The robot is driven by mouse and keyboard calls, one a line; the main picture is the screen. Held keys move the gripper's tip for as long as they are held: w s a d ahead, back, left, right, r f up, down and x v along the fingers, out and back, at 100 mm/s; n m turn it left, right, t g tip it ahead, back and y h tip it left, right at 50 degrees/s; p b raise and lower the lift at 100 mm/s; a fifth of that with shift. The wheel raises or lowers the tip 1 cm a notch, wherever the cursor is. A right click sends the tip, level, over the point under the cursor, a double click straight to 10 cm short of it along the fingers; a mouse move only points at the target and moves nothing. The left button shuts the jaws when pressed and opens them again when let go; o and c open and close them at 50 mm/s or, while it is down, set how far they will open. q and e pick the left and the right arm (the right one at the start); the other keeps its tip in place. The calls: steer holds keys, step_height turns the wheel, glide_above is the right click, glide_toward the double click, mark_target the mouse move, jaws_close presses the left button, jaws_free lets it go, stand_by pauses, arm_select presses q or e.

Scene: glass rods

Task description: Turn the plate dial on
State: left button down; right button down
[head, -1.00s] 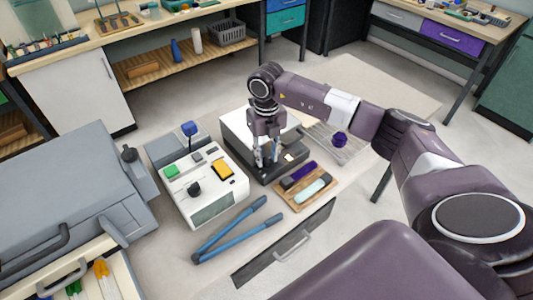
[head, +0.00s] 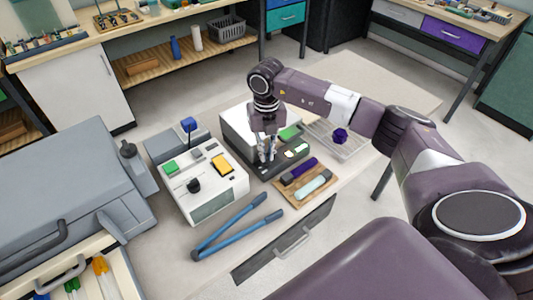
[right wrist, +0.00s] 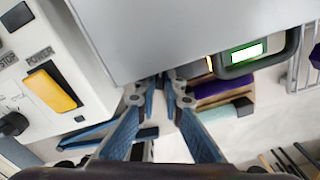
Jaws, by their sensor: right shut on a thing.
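The plate (head: 240,130) is a boxy unit with a pale top and a dark front panel (head: 262,176), in the middle of the bench. My right gripper (head: 267,157) points down at this panel and is shut on the plate dial, which its fingers hide. In the right wrist view the fingers (right wrist: 165,78) come together at the plate's edge, and the dial cannot be made out. A lit, green-edged display (right wrist: 245,52) shows on the panel beside them. A green patch (head: 290,133) shows on the plate in the head view. My left gripper is not in view.
A white machine with a yellow power switch (head: 221,164) and a black knob (head: 194,186) stands left of the plate. Blue-handled tongs (head: 225,233) lie in front. A wooden tray (head: 304,199) and a wire rack (head: 352,152) with a purple piece are at the right.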

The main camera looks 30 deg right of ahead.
steer(key=shift+m, duration=0.8)
steer(key=c, duration=2)
jaws_free()
steer(key=shift+c, duration=0.2)
steer(key=shift+r, duration=0.1)
